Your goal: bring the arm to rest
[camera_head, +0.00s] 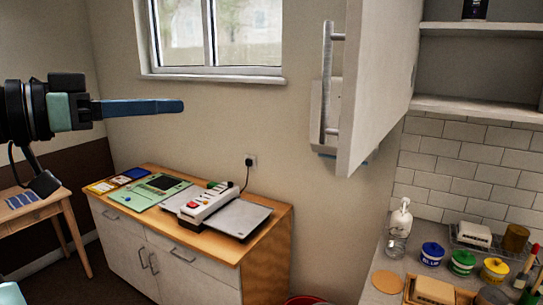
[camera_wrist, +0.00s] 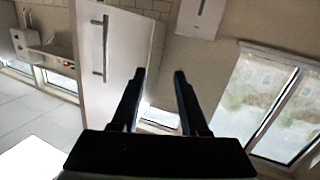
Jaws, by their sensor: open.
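My gripper (camera_head: 180,106) is in the upper left of the head view, raised in the air in front of the wall and below the window. It points to the right, and its fingers overlap from this side. In the wrist view my gripper (camera_wrist: 160,74) shows two dark fingers apart, with nothing between them. It touches nothing that I can see.
A white cabinet door (camera_head: 376,80) with a bar handle stands open at right; it also shows in the wrist view (camera_wrist: 112,60). A low cabinet (camera_head: 190,262) below carries a device (camera_head: 205,203) and boards. Jars stand on the right counter (camera_head: 385,262). A small table (camera_head: 45,212) is at left.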

